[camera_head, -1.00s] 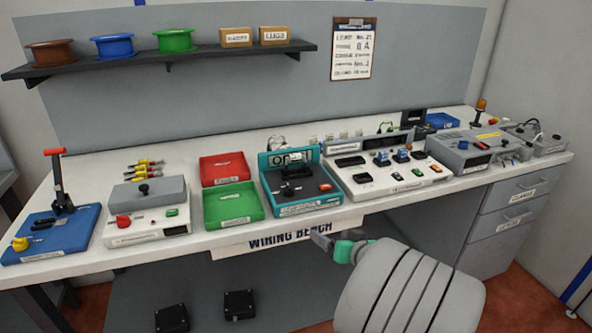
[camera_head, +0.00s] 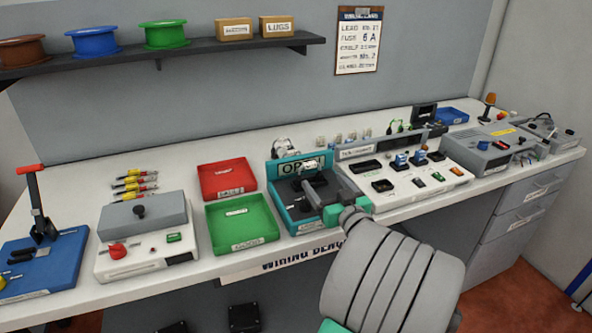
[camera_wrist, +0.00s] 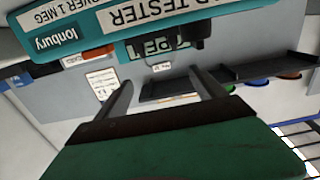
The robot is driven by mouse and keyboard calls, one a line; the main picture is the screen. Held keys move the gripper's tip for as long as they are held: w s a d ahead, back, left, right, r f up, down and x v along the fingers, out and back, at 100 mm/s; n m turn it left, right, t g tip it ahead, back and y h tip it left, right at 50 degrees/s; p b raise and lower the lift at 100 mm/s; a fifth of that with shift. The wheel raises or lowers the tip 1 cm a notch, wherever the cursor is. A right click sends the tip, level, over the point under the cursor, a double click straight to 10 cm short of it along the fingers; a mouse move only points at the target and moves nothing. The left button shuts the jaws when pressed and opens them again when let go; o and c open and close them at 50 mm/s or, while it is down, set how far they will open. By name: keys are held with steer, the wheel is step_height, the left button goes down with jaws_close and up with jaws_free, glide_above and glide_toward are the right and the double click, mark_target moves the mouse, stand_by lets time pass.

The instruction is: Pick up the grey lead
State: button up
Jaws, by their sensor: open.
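I cannot pick out a grey lead for certain. A pale grey, coiled-looking thing (camera_head: 285,148) stands behind the teal lead tester (camera_head: 273,187); it is too small to identify. The tester has an OPEN display and a dark part on its deck, partly behind my gripper. My gripper (camera_head: 316,190) is over the tester's right side, fingers apart, with nothing seen between them. In the wrist view my gripper (camera_wrist: 160,78) is open, and the tester (camera_wrist: 75,40) appears upside down close by at the top.
Red (camera_head: 227,179) and green (camera_head: 241,222) trays stand left of the tester. A white switch panel (camera_head: 405,180) stands close on its right. Several yellow-and-red tools (camera_head: 134,187) lie farther left. A shelf (camera_head: 200,53) with spools runs along the back wall.

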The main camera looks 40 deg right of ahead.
mark_target(311, 167)
steer(key=p+x, duration=0.1)
steer(key=x, duration=0.2)
steer(key=p+x, duration=0.1)
steer(key=x, duration=0.3)
steer(key=shift+w+a+r, duration=0.15)
steer(key=shift+w, duration=0.6)
steer(key=shift+c, duration=0.4)
